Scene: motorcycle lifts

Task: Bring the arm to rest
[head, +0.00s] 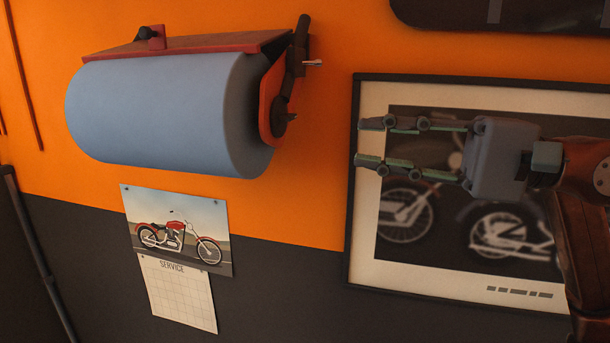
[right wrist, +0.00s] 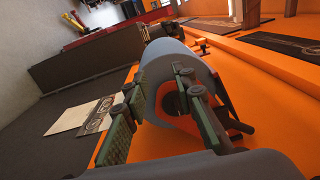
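My right gripper (head: 372,143) comes in from the right in the head view, in front of the framed motorcycle picture. Its two fingers are apart with nothing between them. The fingers also show in the right wrist view (right wrist: 152,94), open toward the blue paper roll. The left gripper is in neither view. The blue roll (head: 160,112) hangs in a red wall holder (head: 272,110), to the left of the right gripper and apart from it in the head view.
The framed motorcycle picture (head: 375,262) hangs on the orange and dark grey wall. A service calendar (head: 182,292) hangs below the roll. A dark panel (head: 540,14) is at the top right. A dark pole (head: 40,260) stands at the left edge.

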